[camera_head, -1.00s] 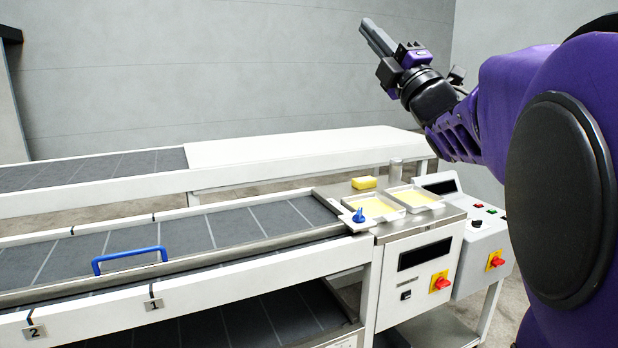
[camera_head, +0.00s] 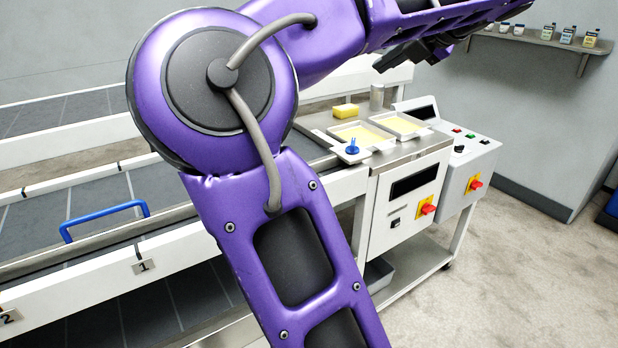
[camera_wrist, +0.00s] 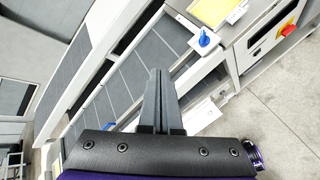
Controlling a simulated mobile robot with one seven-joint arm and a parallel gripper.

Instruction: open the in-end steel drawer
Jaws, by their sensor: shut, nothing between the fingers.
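No drawer that I can pick out as the in-end steel drawer shows clearly. The steel-topped end unit (camera_head: 436,142) of the sheeter stands right of centre in the head view, with a white front carrying a dark window and a red switch. A grey bin-like part (camera_head: 376,274) sits low under it, partly hidden by my arm. My gripper (camera_wrist: 158,72) shows in the wrist view with its fingers together and empty, apart from the machine behind them. In the head view my gripper (camera_head: 392,60) is partly seen above the end unit.
A blue handle (camera_head: 105,218) rises from the belt side at left. A blue knob (camera_head: 352,147), yellow-filled trays (camera_head: 362,134) and a yellow block (camera_head: 346,111) are on the end unit. A control box (camera_head: 468,170) adjoins it. Floor (camera_head: 520,270) at right is clear.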

